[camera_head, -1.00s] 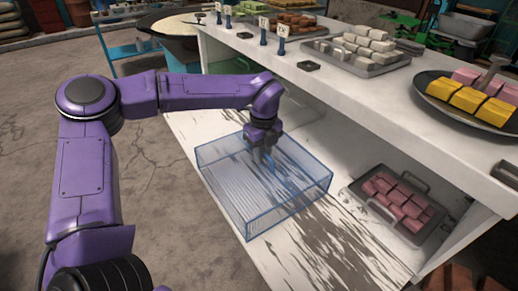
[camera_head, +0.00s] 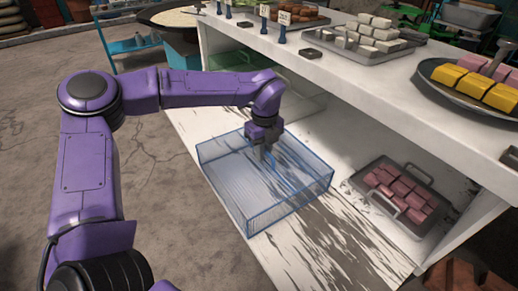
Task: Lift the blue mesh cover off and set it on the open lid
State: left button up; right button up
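The blue mesh cover (camera_head: 225,185) appears as a see-through blue box shape with fine lines and darker blue edges. It is over the white lower shelf, near its left end. My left gripper (camera_head: 263,158) points down at the cover's far middle part, and its fingertips overlap the see-through blue surfaces. A thin blue bar shows just right of the fingers. I cannot tell whether the fingers are closed on it. No open lid can be made out clearly. My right gripper is not in view.
A metal tray of pink blocks (camera_head: 440,215) is on the lower shelf to the right. A greenish clear container (camera_head: 236,60) stands behind my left forearm. The white counter (camera_head: 365,92) overhangs the shelf. Bare concrete floor (camera_head: 160,190) lies to the left.

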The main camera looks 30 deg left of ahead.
pick_arm(q)
jog(key=o, duration=0.5)
